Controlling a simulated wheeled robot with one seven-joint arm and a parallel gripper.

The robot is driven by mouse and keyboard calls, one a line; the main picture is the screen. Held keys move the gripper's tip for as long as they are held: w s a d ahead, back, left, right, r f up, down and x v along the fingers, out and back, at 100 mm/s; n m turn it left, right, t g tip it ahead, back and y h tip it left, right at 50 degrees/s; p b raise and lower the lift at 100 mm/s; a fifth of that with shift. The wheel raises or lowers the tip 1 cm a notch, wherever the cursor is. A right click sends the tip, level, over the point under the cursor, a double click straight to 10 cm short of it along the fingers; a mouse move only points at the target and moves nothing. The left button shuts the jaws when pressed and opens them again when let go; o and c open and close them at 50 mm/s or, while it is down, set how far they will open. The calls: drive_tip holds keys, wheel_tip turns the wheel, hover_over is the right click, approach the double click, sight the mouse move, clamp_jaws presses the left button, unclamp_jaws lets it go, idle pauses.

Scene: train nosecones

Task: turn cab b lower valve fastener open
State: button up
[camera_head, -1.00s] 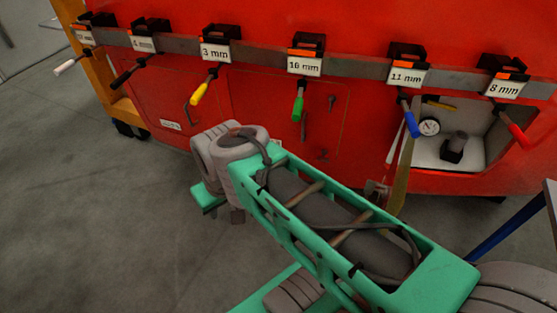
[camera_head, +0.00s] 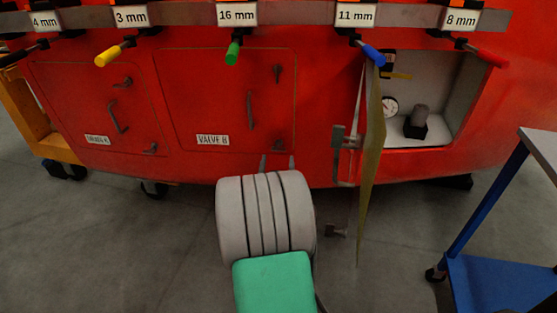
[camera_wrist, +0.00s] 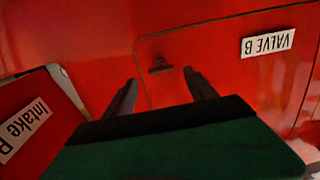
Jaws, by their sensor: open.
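The Valve B door is a red panel (camera_head: 200,110), shut flush in the red nosecone, with a "VALVE B" label (camera_head: 212,140). In the wrist view this label (camera_wrist: 268,43) is upside down. A small dark lower fastener (camera_wrist: 160,66) sits near the door's corner in the wrist view, its bar roughly level there. My gripper (camera_head: 277,162) is open and empty at the door's lower right edge. In the wrist view my gripper (camera_wrist: 160,80) has one finger on each side of the fastener; contact is not visible.
The upper fastener (camera_head: 277,73) and a door handle (camera_head: 250,110) are on the same door. An open door (camera_head: 372,150) juts out edge-on at right, beside the open compartment (camera_head: 440,110). Screwdrivers hang above. A blue cart (camera_head: 500,280) stands at right.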

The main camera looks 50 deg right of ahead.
sight(278, 151)
drive_tip(key=x, duration=0.7)
drive_tip(key=shift+r, duration=0.1)
drive_tip(key=shift+a, duration=0.1)
drive_tip(key=c, duration=1.4)
